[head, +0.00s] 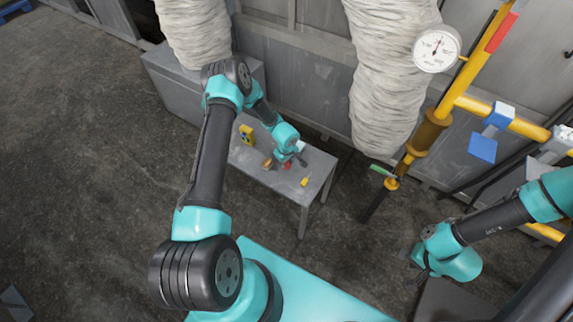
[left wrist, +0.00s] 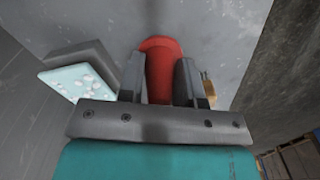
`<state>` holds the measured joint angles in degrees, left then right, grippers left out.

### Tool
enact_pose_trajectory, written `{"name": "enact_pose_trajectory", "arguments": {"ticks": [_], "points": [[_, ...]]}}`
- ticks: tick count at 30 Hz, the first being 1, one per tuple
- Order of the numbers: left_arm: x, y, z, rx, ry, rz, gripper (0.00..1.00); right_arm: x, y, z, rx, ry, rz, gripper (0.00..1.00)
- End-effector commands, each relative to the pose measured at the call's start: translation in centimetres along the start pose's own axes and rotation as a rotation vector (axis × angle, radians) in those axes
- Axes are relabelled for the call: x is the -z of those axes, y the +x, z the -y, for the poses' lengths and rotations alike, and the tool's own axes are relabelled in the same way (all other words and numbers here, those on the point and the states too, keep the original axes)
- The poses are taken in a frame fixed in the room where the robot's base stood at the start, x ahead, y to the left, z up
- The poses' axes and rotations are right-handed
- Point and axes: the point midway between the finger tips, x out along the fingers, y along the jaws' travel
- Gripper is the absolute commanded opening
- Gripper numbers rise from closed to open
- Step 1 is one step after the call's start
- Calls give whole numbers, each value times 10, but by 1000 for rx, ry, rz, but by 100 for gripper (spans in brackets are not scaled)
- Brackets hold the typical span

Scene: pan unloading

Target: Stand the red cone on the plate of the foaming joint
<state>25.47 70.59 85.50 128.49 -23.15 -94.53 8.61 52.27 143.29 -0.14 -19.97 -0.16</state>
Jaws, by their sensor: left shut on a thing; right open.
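The red cone (left wrist: 160,68) is between the two fingers of my left gripper (left wrist: 160,85), which is shut on it. In the head view the red cone (head: 287,165) shows as a small red patch at that gripper (head: 290,160), low over the grey table. I cannot tell whether the cone touches the table. My right gripper (head: 416,266) is open, far from the table at the right.
On the grey table (head: 316,165) stand a yellow item (head: 246,134), an orange-brown item (head: 268,163) and a small yellow item (head: 304,182). Yellow pipes (head: 512,122) with a dial gauge (head: 437,49) rise at the right. Wrapped pale ducts (head: 390,80) hang behind the table.

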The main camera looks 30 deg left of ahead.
Motion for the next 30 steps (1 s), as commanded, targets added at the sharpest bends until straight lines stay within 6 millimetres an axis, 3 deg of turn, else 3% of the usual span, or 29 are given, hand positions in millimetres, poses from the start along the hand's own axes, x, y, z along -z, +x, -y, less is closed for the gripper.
{"name": "enact_pose_trajectory", "arguments": {"ticks": [3,6,17,18,26,30], "points": [[-1,18,1,1,1,2,9,0,0,0,0,0,0,43],[-1,24,0,0,1,0,9,0,0,0,0,0,0,43],[-1,27,0,0,1,1,9,0,0,0,0,0,0,43],[-1,27,0,0,1,1,33,0,0,0,0,0,0,43],[-1,27,0,0,1,1,58,0,0,0,0,0,0,43],[-1,27,0,0,1,1,58,0,0,0,0,0,0,43]]}}
